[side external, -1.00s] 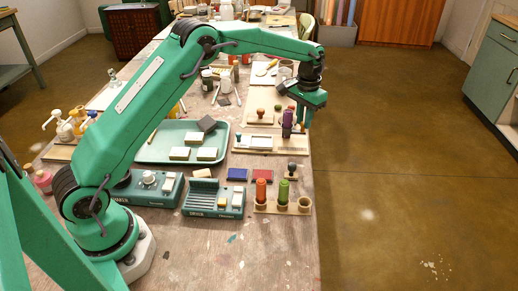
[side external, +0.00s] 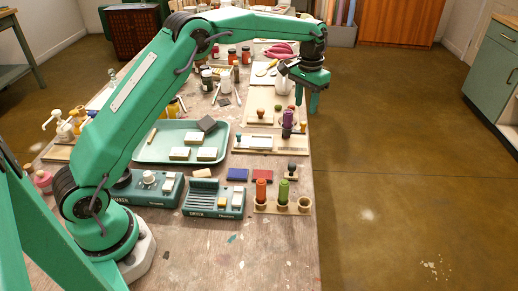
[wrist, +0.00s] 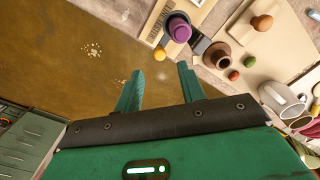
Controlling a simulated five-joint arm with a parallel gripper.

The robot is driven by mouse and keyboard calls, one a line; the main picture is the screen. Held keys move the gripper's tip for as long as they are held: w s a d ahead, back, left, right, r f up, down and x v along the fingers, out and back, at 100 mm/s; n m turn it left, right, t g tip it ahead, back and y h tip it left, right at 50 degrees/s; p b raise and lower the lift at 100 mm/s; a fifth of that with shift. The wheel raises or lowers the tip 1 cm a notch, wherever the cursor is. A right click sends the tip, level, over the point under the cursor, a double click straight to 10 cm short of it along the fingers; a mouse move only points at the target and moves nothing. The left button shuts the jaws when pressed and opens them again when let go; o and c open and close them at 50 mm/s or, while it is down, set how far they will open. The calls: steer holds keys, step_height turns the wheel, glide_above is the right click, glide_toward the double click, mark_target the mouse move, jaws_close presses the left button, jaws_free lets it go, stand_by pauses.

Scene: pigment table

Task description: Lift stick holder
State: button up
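A wooden holder (side external: 282,208) near the table's right edge bears an orange stick (side external: 261,190), a green stick (side external: 283,190) and an empty round cup (side external: 305,203). Farther back, a purple stick (side external: 287,122) stands upright by the edge; it also shows from above in the wrist view (wrist: 179,30), in a dark piece beside a brown round piece (wrist: 217,55). I cannot tell which one the task names. My gripper (side external: 306,108) is raised above and beyond the purple stick, by the table edge. In the wrist view its fingers (wrist: 160,70) are apart with nothing between them.
A green tray (side external: 150,152) with pale blocks lies left of the purple stick. Stamps and boards lie close to it. A white mug (wrist: 282,98) and pink cloth (side external: 279,50) are farther back. Bare floor (side external: 400,150) lies right of the table.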

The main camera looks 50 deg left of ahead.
mark_target(302, 123)
steer(key=shift+r, duration=1.25)
steer(key=s+r+t, duration=0.1)
steer(key=s+r, duration=0.5)
steer(key=s, duration=0.3)
steer(key=s+r+t, duration=0.2)
steer(key=s+r, duration=0.5)
steer(key=s, duration=0.2)
steer(key=s+f+t, duration=0.1)
steer(key=s+f, duration=0.1)
steer(key=s, duration=0.7)
steer(key=s+f+t, duration=0.1)
steer(key=s+f, duration=0.2)
steer(key=s, duration=0.7)
steer(key=shift+s+a+f+t, duration=0.15)
steer(key=shift+s+a+t, duration=0.15)
